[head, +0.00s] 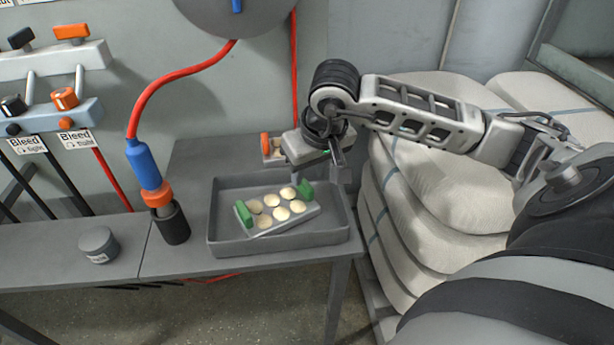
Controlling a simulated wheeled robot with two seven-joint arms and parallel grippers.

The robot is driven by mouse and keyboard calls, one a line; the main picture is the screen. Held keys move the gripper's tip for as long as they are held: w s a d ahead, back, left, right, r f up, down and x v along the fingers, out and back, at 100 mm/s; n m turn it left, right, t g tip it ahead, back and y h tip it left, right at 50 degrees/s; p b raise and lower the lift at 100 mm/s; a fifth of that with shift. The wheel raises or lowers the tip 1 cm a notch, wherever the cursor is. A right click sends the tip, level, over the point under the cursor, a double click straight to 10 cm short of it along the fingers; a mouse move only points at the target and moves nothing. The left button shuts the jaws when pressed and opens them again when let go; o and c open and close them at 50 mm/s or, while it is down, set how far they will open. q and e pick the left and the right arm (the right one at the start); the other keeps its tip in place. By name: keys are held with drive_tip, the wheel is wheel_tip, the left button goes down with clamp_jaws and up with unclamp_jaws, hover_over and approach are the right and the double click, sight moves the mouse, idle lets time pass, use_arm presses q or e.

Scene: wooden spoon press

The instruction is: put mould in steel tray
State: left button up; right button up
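The mould (287,218) is a light grey plate with green end grips and several round cream-coloured pieces in its cavities. It lies inside the grey steel tray (232,245), turned at an angle to the tray walls. My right gripper (338,172) hangs over the tray's back right corner, to the right of the mould's right green grip (306,190), and appears apart from it. I cannot tell whether its fingers are open or shut. My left gripper is not in view.
A blue and orange hose nozzle (150,175) stands in a dark holder left of the tray. A small grey tin (98,245) sits further left on the bench (190,262). An orange-ended item (266,146) is behind the tray. Stacked white sacks (425,200) are close on the right.

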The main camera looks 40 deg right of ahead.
drive_tip(key=v, duration=0.8)
drive_tip(key=shift+r+p, duration=0.2)
drive_tip(key=shift+p, duration=0.1)
drive_tip(key=shift+s, duration=0.15)
